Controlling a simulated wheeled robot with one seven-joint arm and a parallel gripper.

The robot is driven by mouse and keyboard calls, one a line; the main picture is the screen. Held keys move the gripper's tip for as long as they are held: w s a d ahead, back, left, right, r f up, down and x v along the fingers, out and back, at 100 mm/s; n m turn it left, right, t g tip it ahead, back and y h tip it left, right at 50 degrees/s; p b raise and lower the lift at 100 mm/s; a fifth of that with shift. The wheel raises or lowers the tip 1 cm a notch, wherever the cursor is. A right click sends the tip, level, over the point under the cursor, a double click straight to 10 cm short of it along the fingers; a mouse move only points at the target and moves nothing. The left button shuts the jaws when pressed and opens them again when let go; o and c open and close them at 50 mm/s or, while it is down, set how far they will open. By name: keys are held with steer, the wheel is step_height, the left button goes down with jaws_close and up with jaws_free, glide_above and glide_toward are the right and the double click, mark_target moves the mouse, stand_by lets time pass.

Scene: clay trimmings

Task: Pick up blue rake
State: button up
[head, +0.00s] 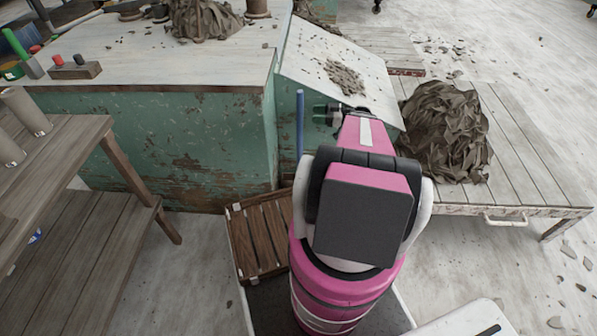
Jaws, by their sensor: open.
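A blue rake (299,124) shows as a thin upright blue pole. It stands in front of the green workbench, near the corner between its flat top and the sloped board. Its lower end is out of sight behind my arm and the wooden slatted piece. My gripper (318,114) is just right of the pole, with its dark jaws open and pointing left towards it. The pole does not appear to be between the jaws. A small gap shows between the fingertips and the pole, though depth is hard to judge.
The green workbench (190,140) stands behind the pole. A sloped board (315,50) with clay scraps is behind my gripper. A low slatted platform (530,160) with a clay heap (443,130) lies right. A brown slatted crate (262,240) is below left. A wooden table (60,160) stands left.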

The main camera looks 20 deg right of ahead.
steer(key=x, duration=0.9)
steer(key=shift+f, duration=0.25)
steer(key=c, duration=1)
